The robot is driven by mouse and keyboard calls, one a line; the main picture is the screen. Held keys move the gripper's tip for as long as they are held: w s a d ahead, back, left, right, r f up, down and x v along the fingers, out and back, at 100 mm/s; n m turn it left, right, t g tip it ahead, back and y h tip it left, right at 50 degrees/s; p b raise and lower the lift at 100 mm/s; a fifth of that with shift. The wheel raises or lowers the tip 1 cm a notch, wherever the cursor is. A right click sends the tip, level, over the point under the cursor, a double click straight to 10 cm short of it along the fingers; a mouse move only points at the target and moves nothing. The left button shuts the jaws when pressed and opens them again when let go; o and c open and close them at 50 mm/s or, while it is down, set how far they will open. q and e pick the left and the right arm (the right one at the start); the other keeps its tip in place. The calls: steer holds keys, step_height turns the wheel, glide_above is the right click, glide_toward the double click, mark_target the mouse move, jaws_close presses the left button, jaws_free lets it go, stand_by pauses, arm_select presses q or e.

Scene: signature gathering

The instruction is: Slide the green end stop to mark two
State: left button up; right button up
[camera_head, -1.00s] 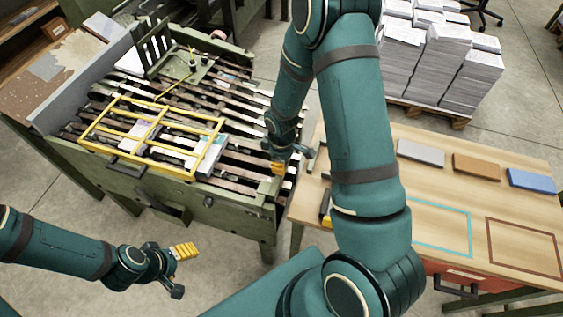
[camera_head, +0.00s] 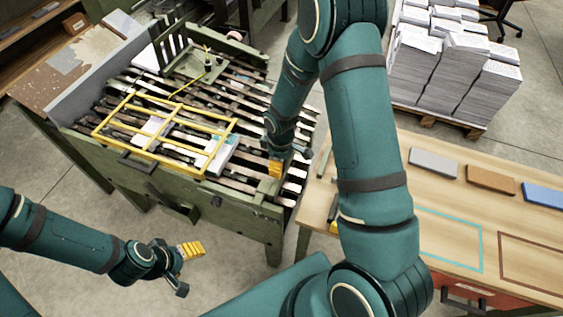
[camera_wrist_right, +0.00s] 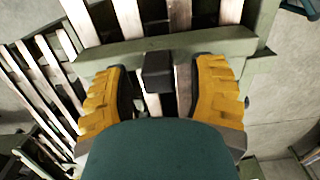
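In the right wrist view a green bar (camera_wrist_right: 215,45) lies across the pale slats, with a dark block (camera_wrist_right: 157,72) on its near side. I take this bar to be the green end stop. My right gripper (camera_wrist_right: 160,90) is open, its yellow fingers on either side of the block with a gap on both sides. In the head view my right gripper (camera_head: 277,170) is over the right end of the slatted machine, and my arm hides part of that end. My left gripper (camera_head: 188,268) is open and empty over the floor. No numbered marks are readable.
The green machine (camera_head: 240,218) carries a yellow frame (camera_head: 165,173) and a paper stack (camera_head: 222,153) on its slats. A wooden table (camera_head: 440,185) at right holds grey, brown and blue blocks. Paper piles (camera_head: 440,75) stand behind. Floor is clear around my left gripper.

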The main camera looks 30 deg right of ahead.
step_height(320, 180, up, 12)
stand_by(0.6)
stand_by(0.5)
